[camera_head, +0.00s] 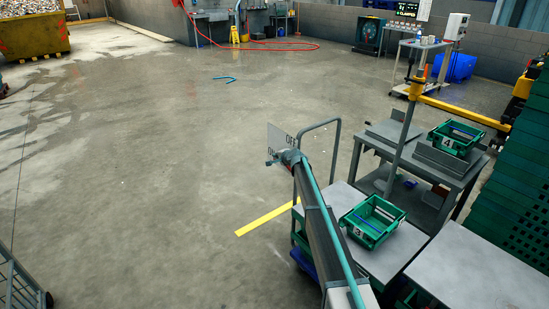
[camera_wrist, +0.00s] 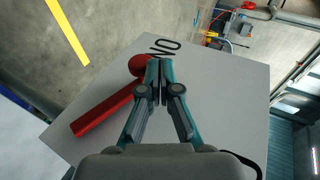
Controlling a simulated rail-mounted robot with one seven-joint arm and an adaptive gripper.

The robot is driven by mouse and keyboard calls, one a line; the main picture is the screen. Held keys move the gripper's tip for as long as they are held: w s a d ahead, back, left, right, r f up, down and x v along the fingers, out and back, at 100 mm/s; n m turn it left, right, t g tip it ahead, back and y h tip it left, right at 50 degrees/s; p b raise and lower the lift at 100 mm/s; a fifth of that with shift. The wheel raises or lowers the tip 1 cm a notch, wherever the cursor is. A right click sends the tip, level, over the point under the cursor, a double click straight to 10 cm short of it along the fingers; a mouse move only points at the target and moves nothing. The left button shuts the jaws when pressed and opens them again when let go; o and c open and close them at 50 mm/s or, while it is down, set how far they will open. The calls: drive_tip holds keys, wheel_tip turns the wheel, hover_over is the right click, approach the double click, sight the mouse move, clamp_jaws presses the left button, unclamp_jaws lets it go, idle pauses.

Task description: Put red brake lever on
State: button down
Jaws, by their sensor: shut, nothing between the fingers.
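The red brake lever (camera_wrist: 103,110) shows in the wrist view on a grey panel (camera_wrist: 225,115). Its round hub is near the panel's top and its straight arm slants down to the left. The letters "ON" are printed just above the fingertips. My gripper (camera_wrist: 158,65) is shut and empty, its tips beside the right side of the hub; I cannot tell whether they touch it. The lever cannot be made out there.
A cart with a bent rail handle (camera_head: 338,148) stands by the panel. A green crate (camera_head: 383,204) sits on a grey table right of my arm, and another green crate (camera_head: 453,136) is on a grey stand behind. The floor at left is open.

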idle(0.7)
drive_tip(key=s+d+r+b, duration=0.2)
drive_tip(key=s+r, duration=0.4)
drive_tip(key=r, duration=0.6)
drive_tip(key=shift+s+d, duration=0.25)
